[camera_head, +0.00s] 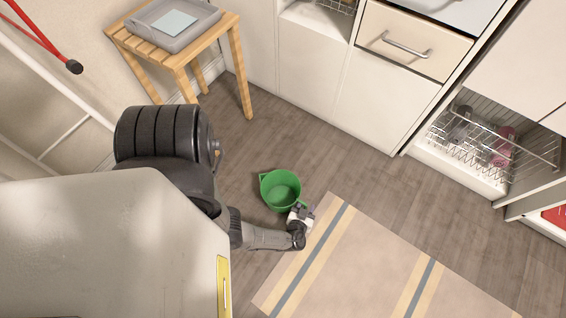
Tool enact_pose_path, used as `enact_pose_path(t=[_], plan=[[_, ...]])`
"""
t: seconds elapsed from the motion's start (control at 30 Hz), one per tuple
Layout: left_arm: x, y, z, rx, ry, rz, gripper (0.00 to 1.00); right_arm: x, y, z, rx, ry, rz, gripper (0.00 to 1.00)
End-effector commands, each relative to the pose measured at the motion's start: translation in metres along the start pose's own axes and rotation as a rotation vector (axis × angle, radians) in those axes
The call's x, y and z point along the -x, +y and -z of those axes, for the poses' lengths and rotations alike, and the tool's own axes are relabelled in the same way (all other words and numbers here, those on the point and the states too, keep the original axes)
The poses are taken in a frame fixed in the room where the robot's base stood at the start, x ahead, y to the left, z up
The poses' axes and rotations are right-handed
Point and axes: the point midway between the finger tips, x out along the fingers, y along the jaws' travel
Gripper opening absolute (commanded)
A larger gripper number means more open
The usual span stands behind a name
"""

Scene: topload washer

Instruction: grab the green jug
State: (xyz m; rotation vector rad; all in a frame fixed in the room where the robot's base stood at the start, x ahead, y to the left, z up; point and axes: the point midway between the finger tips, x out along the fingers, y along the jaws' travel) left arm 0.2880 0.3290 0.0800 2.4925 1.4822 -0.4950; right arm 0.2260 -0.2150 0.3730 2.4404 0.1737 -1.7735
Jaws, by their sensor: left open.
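The green jug (281,190) stands on the wooden floor near the middle of the camera_head view, with its open top facing up. A small spout or handle juts from its upper left rim. My left gripper (303,211) is at the jug's lower right side, close to its rim. The gripper is open, and I cannot tell whether it touches the jug. The fingers are small and partly hidden by the wrist. My right gripper is not in view.
A striped rug (370,265) lies at the lower right. A wooden stool (185,55) with a grey tray (150,24) stands at the upper left. White cabinets (385,95) line the back, with an open wire rack (480,145) at the right. Floor between jug and cabinets is clear.

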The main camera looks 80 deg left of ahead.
Motion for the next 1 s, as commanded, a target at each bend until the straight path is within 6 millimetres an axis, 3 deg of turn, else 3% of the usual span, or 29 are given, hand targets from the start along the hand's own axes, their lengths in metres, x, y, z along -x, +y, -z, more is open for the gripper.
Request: enact_pose_path(t=[0.13, 0.57, 1.0], plan=[[0.0003, -0.0001, 0.0001, 0.000, 0.000, 0.000, 0.41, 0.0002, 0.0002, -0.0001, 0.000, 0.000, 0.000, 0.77], [0.0005, -0.0001, 0.0000, 0.000, 0.000, 0.000, 0.00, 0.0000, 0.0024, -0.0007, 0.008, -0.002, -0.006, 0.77], [0.0007, -0.0002, 0.0003, -0.001, 0.000, 0.000, 0.00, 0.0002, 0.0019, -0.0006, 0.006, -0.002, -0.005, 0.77]])
